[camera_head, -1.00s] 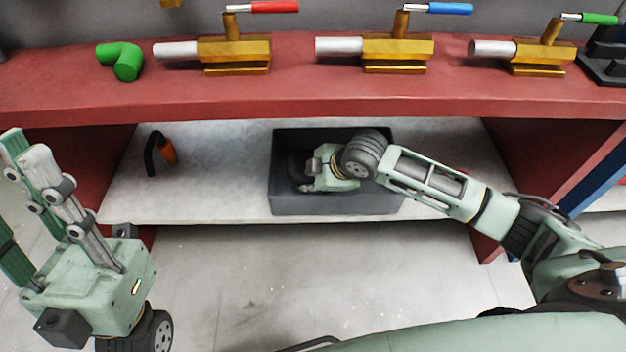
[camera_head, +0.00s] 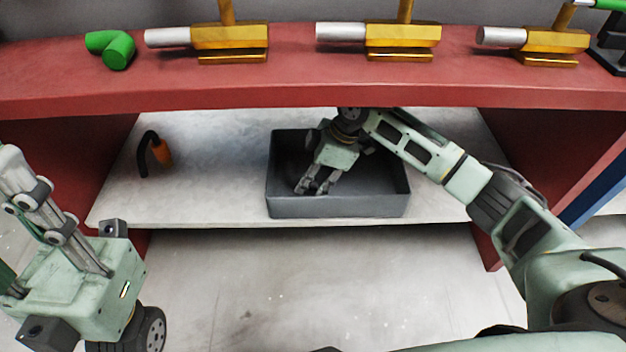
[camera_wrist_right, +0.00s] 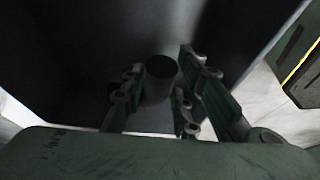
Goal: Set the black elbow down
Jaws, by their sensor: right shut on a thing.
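The black elbow (camera_wrist_right: 159,82) shows in the right wrist view as a dark round end between the fingers of my right gripper (camera_wrist_right: 160,95). That gripper is shut on it. In the head view my right gripper (camera_head: 316,186) points down inside the grey bin (camera_head: 340,206) on the lower shelf. The elbow is hard to make out there against the dark inside of the bin, and I cannot tell whether it touches the floor of the bin. My left gripper (camera_head: 28,195) is at the left edge, away from the bin, with its fingertips partly cut off.
A black curved piece with an orange part (camera_head: 160,153) stands on the pale shelf (camera_head: 215,165) left of the bin. The red bench top (camera_head: 290,88) overhangs the shelf. On it are a green elbow (camera_head: 116,50) and several golden presses (camera_head: 404,37).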

